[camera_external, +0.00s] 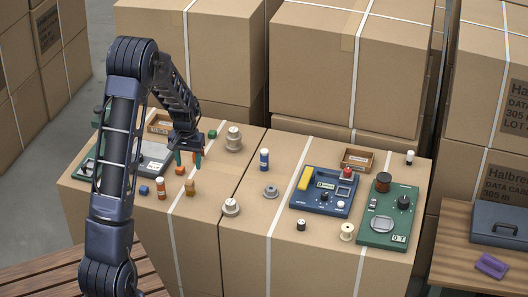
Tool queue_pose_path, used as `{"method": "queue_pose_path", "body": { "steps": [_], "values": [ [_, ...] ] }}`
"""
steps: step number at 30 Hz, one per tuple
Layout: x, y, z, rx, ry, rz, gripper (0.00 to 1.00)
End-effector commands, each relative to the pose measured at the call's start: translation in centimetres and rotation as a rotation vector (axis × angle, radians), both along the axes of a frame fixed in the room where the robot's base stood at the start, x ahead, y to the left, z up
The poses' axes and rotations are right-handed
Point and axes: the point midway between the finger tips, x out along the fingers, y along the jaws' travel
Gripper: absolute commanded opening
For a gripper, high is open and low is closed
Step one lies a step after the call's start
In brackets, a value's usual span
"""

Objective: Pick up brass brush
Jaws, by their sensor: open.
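My gripper (188,160) points down over the left part of the cardboard-box top, with its two fingers apart and nothing visible between them. A small brown-gold piece (190,187), which may be the brass brush, stands on the box top just below the gripper in the picture. It is too small to name for sure. A small orange piece (180,170) lies close under the fingers. I cannot tell whether the fingers touch it.
Metal spools (233,139) (231,207) and a blue bottle (264,159) stand to the right. A blue device (323,205) and a green device (389,233) lie farther right. Tall cartons (350,70) rise behind.

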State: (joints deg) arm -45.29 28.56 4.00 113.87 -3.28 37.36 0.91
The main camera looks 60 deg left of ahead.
Motion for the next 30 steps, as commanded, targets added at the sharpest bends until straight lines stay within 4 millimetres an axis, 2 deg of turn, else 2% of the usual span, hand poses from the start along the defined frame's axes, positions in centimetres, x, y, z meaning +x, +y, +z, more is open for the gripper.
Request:
{"method": "queue_pose_path", "body": {
  "steps": [4,8,15,23,30],
  "values": [
    [-0.4,0.7,-1.0,-0.004,0.005,0.012,0.51],
    [-0.4,0.7,-2.0,-0.005,0.007,0.012,0.51],
    [-0.4,0.7,-5.4,-0.005,0.007,0.011,0.51],
    [-0.3,0.7,-7.0,-0.004,0.006,0.01,0.51],
    [-0.1,0.8,-9.9,-0.005,0.007,0.011,0.51]
  ]
}}
